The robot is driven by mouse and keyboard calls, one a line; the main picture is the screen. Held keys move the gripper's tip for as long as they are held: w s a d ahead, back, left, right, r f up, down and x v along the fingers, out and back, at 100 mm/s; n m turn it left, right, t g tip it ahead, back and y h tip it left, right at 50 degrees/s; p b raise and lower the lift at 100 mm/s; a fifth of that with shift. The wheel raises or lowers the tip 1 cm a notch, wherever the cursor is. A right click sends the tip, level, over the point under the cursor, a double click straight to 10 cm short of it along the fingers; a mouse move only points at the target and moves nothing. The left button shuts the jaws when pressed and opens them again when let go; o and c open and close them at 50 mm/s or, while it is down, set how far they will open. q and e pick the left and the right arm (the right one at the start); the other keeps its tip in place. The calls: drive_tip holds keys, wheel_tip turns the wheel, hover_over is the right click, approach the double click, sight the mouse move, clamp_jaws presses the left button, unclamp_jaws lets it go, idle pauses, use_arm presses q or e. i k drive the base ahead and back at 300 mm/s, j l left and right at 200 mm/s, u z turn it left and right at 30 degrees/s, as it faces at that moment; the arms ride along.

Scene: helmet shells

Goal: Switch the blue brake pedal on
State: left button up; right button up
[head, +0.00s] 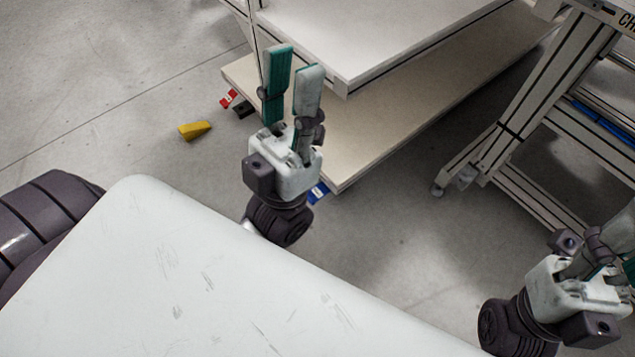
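The blue brake pedal (318,192) shows low by the floor, under the near corner of the cart's lower shelf. It is partly hidden by my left gripper and the shelf, and I cannot tell its position. My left gripper (293,62) points up the picture in front of the cart, with its two teal-padded fingers apart and nothing between them. The pedal is just right of its base. My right gripper (612,262) is at the lower right, partly cut off by the picture edge, so its finger opening is unclear.
The white cart has an upper shelf (385,30) and a lower shelf (400,110). A red pedal (229,97) is at its left corner. A yellow wedge (195,130) lies on the floor. A wheeled frame (520,110) stands right. Floor between is clear.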

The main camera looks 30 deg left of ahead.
sight(320, 189)
drive_tip(key=j, duration=0.6)
drive_tip(key=i+j+z, duration=0.15)
drive_tip(key=j, duration=0.5)
